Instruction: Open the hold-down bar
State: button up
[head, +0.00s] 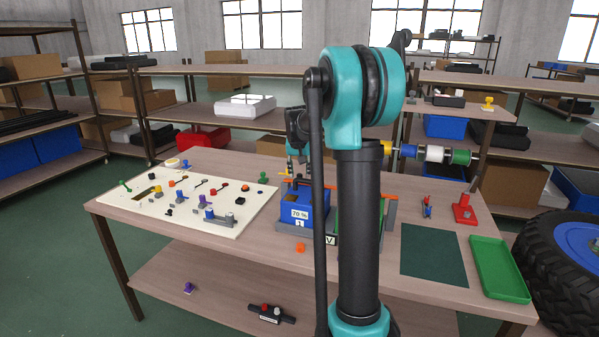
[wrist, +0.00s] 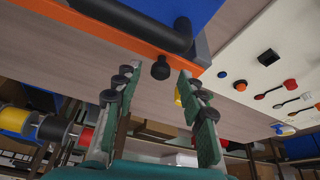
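The hold-down bar appears to be the orange strip (wrist: 125,35) crossing the top of the wrist view. A black knob (wrist: 160,67) stands out from its edge, and a thick black rod lies along it. My gripper (wrist: 156,76) is open, with its green-backed fingers on either side of the knob and a gap to each. In the head view, my arm hides most of the bar; an orange piece (head: 297,183) shows above the blue battery box (head: 301,209), which is marked 70 %.
A white board (head: 245,212) with knobs and small parts lies left of the box. A dark green mat (head: 433,254), a green tray (head: 500,268) and a red stand (head: 464,211) are to the right. A small orange block (head: 300,247) lies in front.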

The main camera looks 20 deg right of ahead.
grip_shut()
jog(key=shift+s+d+r, duration=0.1)
jog(key=shift+r, duration=0.4)
jog(key=s+d+r+m+t+y, duration=0.1)
jog(key=s+d+r+t+y, duration=0.3)
jog(key=r, duration=0.6)
jog(key=s+d+r+m+y, duration=0.1)
jog(key=s+d+r+y, duration=0.1)
jog(key=d+r, duration=0.6)
jog(key=s+d+r+m+t+y, duration=0.1)
jog(key=s+d+r+t+y, duration=0.3)
jog(key=s+d+r, duration=0.7)
jog(key=shift+s+d+t, duration=0.2)
jog(key=shift+d+t, duration=0.4)
jog(key=shift+d, duration=0.9)
